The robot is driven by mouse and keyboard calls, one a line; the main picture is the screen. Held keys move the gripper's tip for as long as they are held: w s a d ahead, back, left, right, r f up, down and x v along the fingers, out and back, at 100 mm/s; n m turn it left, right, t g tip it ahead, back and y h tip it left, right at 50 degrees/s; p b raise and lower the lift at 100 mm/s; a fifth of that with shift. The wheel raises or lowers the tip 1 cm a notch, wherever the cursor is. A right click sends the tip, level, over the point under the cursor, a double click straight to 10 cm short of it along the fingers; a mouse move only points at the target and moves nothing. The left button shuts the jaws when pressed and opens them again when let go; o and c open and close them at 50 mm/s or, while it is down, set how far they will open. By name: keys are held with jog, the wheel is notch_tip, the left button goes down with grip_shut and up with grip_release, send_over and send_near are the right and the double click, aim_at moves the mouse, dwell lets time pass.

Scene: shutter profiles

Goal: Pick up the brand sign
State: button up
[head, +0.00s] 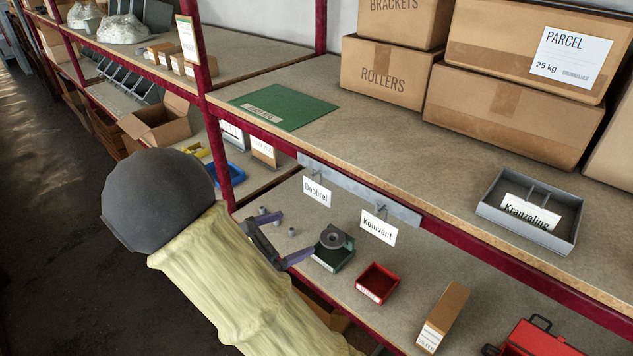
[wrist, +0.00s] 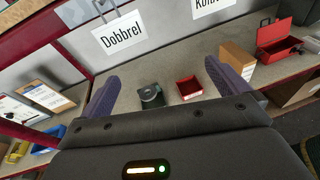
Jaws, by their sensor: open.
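Two white signs hang from hooks on a grey rail (head: 345,183) along the upper shelf's front edge: "Dobbrel" (head: 317,192) and, to its right, "Kolovent" (head: 378,227). A third white sign, "Kranzeline" (head: 528,212), is in a grey tray (head: 548,238) on the upper shelf. My gripper (head: 279,240) is open and empty, below and left of the hanging signs in the head view. In the wrist view, "Dobbrel" (wrist: 121,38) is above the left finger, and "Kolovent" (wrist: 213,6) is cut off at the top edge. Neither touches my fingers (wrist: 165,78).
On the lower shelf are a dark green box with a round grey part (head: 334,246), a red bin (head: 377,283), an upright cardboard box (head: 442,315) and a red toolbox (head: 540,340). Cartons (head: 385,72) and a green mat (head: 284,107) occupy the upper shelf. A red post (head: 213,130) stands left.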

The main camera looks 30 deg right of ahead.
aim_at(314, 186)
jog(key=w+a+r+n+t, duration=0.1)
jog(key=w, duration=0.1)
jog(key=w+a+r+n+t+h, duration=0.1)
jog(key=a+r+t, duration=0.1)
jog(key=shift+w+n+h, duration=0.3)
jog(key=shift+w+n, duration=0.05)
jog(key=shift+n, duration=0.05)
jog(key=p+x, duration=0.5)
jog(key=x, duration=0.6)
jog(key=shift+d+r+p, duration=0.15)
jog(key=shift+r+p, duration=0.05)
jog(key=shift+p, duration=0.1)
jog(key=shift+w+d+f, duration=0.2)
jog(key=shift+d, duration=0.25)
